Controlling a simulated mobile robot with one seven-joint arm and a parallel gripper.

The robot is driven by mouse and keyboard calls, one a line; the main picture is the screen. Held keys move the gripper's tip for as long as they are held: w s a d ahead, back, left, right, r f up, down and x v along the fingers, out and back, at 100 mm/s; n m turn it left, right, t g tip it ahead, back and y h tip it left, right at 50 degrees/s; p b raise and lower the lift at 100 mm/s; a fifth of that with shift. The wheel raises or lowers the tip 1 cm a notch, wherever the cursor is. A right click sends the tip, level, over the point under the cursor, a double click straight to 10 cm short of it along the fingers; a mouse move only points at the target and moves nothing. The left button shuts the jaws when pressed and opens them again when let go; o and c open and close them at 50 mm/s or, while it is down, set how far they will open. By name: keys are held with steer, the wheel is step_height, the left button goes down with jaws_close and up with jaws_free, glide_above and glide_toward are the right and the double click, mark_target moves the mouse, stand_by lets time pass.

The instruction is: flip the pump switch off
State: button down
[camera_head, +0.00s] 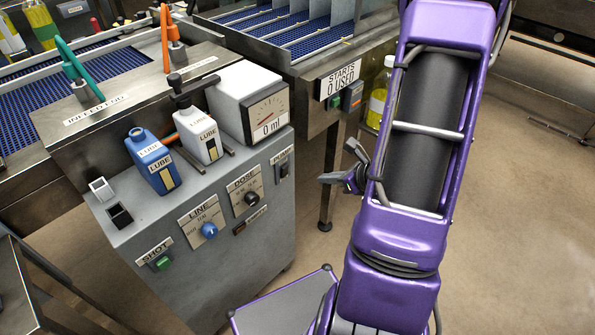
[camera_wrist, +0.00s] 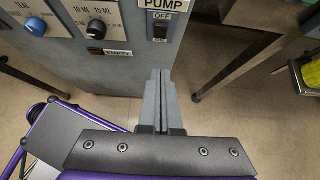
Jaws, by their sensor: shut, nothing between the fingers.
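The pump switch (camera_head: 284,171) is a small dark rocker under the PUMP label at the right end of the grey cabinet's sloped front. In the wrist view the switch (camera_wrist: 160,32) sits between an OFF mark above and an ON mark below. I cannot tell which way the rocker is tipped. My gripper (camera_head: 324,178) is to the right of the switch in the head view, apart from it. In the wrist view my gripper (camera_wrist: 161,74) is shut and empty, its fingertips just below the switch in the picture.
The panel also has a DOSE knob (camera_head: 251,198), a blue LINE knob (camera_head: 209,230) and a green SHOT button (camera_head: 163,263). Blue (camera_head: 153,162) and white (camera_head: 199,137) lube bottles and a gauge (camera_head: 268,113) stand on top. A metal table leg (camera_wrist: 240,70) is to the right.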

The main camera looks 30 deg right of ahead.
mark_target(286, 169)
steer(key=shift+w+a+r+b+x, duration=0.1)
steer(key=shift+w+r+b+x, duration=0.25)
steer(key=shift+x, duration=1.8)
steer(key=shift+w+a+r+b+x, duration=0.2)
steer(key=shift+r+x, duration=0.2)
steer(key=shift+x, duration=1.7)
steer(key=shift+w+a+r+b+x, duration=0.1)
steer(key=shift+w+r+b+x, duration=0.25)
steer(key=shift+x, duration=1.8)
steer(key=shift+r, duration=0.15)
steer(key=shift+w+r+p, duration=0.15)
steer(key=shift+p, duration=0.35)
steer(key=shift+w+a+g, duration=0.1)
steer(key=shift+g, duration=0.3)
